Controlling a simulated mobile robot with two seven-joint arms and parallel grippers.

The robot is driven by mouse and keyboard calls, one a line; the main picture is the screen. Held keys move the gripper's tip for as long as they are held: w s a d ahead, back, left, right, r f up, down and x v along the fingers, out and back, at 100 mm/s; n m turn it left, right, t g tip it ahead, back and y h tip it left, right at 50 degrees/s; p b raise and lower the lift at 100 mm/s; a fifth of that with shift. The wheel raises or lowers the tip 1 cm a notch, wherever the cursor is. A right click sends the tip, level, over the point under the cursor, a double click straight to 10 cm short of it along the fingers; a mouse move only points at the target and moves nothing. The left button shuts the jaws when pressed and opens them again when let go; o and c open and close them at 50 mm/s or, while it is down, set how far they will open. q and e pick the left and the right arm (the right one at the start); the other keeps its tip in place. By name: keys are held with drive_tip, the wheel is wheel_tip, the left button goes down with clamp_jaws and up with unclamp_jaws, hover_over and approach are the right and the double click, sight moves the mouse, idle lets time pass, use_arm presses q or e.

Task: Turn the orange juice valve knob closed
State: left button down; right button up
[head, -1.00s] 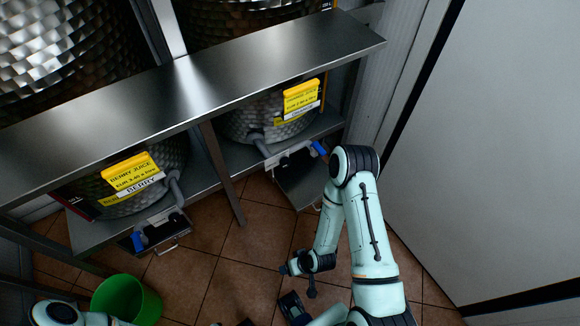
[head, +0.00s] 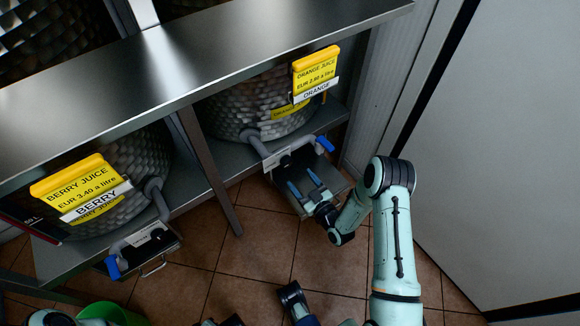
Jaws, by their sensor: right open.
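The orange juice barrel (head: 230,112) stands on the lower shelf under a yellow ORANGE JUICE sign (head: 315,68). A grey pipe and tap come out at its front, with a blue valve knob (head: 325,145) at the tap's right end. My right gripper (head: 302,180) is open over the drip tray (head: 283,194) below the tap. Its two fingers point up toward the tap, and it is apart from the blue knob, to the lower left of it. No object shows between its fingers. My left gripper cannot be made out; only part of the left arm shows at the bottom left.
A berry juice barrel (head: 150,160) with its own blue knob (head: 113,267) stands to the left, past a metal shelf post (head: 208,168). The upper shelf (head: 200,60) overhangs both. A green bucket (head: 112,313) is at the bottom left. A pale wall panel (head: 490,150) bounds the right.

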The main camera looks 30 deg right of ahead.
sight(289, 164)
use_arm(q)
drive_tip(key=shift+w+a+f+t+b, duration=0.15)
drive_tip(key=shift+w+a+f+b, duration=0.15)
drive_tip(key=shift+w, duration=0.2)
drive_tip(key=shift+w+a+f+t+b, duration=0.15)
drive_tip(key=shift+w+a+f+b, duration=0.1)
drive_tip(key=shift+w+f, duration=0.2)
use_arm(e)
drive_tip(key=w, duration=0.7)
drive_tip(key=shift+w+a, duration=0.15)
drive_tip(key=shift+w, duration=0.15)
drive_tip(key=c, duration=1.1)
